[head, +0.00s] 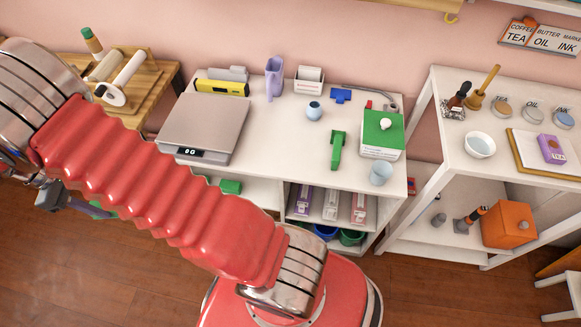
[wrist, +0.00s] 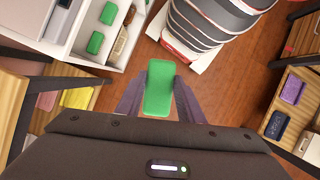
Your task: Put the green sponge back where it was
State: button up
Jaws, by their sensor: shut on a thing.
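In the wrist view, a green sponge (wrist: 159,88) is held upright between the two dark fingers of my gripper (wrist: 159,92), which is shut on it. Only floor shows behind it. In the head view, my gripper (head: 92,209) is at the far left, mostly hidden behind my red arm, and the held sponge barely shows. Two other green blocks, like sponges, lie in a white shelf unit at upper left of the wrist view: one higher (wrist: 108,12), one lower (wrist: 95,42). In the head view, a green block (head: 230,186) shows under the white table's top.
A tan block (wrist: 120,45) lies beside the green ones. A wooden shelf at left holds pink (wrist: 47,100) and yellow (wrist: 77,97) blocks; another at right holds purple (wrist: 293,88) and blue (wrist: 275,125) ones. The white table (head: 265,150) carries a scale (head: 205,122). Open floor lies between.

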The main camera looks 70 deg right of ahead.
jog(key=s+d+r+m, duration=0.15)
jog(key=s+d, duration=0.35)
jog(key=d, duration=0.5)
jog(key=s+d+r, duration=0.2)
jog(key=s+d, duration=0.3)
jog(key=d, duration=0.5)
jog(key=s+d+r, duration=0.2)
jog(key=s+d, duration=0.3)
jog(key=d, duration=0.4)
jog(key=s+d+r, duration=0.1)
jog(key=s+d, duration=0.2)
jog(key=s, duration=0.7)
jog(key=s+d+r+m, duration=0.1)
jog(key=s+d, duration=0.3)
jog(key=s, duration=0.6)
jog(key=s+d+r+y, duration=0.1)
jog(key=s+d, duration=0.3)
jog(key=s, duration=0.6)
jog(key=shift+s+r+m, duration=0.35)
jog(key=shift+s+r, duration=0.05)
jog(key=shift+r, duration=0.15)
notch_tip(320, 180, down, 6)
jog(key=shift+f, duration=0.15)
